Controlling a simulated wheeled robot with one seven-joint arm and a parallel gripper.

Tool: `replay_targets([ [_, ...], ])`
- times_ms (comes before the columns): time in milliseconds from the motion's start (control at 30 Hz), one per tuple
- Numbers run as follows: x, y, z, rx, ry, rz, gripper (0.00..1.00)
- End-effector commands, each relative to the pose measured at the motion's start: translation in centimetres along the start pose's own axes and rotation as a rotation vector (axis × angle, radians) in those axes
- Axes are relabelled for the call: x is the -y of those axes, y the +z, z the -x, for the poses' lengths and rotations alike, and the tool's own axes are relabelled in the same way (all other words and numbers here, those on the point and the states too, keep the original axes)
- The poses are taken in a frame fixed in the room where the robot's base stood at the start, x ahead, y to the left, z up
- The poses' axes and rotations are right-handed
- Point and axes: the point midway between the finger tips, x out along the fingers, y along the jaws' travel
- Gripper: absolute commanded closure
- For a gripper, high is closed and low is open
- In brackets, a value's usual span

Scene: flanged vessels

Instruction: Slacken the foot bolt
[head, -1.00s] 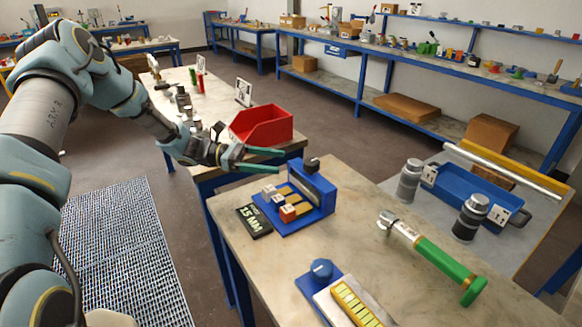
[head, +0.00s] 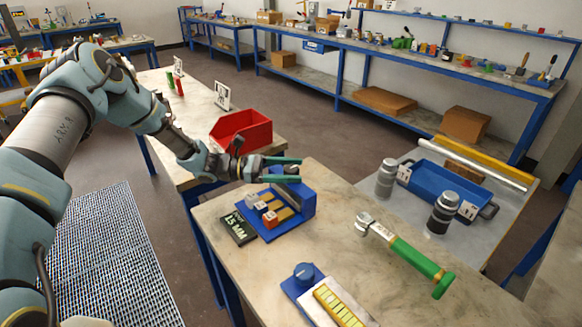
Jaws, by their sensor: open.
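My gripper (head: 294,170) is open, with two green fingers pointing right, over the back of a blue fixture (head: 308,202) on the near table. The fingers overlap the top of the fixture's upright block; I cannot tell whether they touch it. Small blocks, one orange (head: 270,219), sit on the fixture's base. A black "15 MM" plate (head: 239,228) lies at its left. A wrench-like tool (head: 420,258) with a green handle and metal head lies on the table to the right. I cannot pick out a foot bolt in this view.
A red bin (head: 243,131) stands on the table behind. A blue knob unit (head: 304,274) and a yellow-striped block (head: 338,306) are at the front. Two capped vessels (head: 386,178) (head: 442,212) and a blue tray (head: 452,182) stand right. The middle tabletop is clear.

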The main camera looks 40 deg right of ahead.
Motion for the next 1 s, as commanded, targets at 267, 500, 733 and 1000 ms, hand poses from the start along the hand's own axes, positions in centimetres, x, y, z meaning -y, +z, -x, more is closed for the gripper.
replay_targets([
  [267, 0.0, -0.05, -0.01, 0.0, 0.0, 0.0, 0.26],
  [500, 0.0, -0.04, 0.0, 0.0, 0.0, 0.0, 0.53],
  [733, 0.0, -0.03, 0.01, 0.0, 0.0, 0.0, 0.79],
  [1000, 0.0, -0.03, 0.02, 0.0, 0.0, 0.0, 1.0],
])
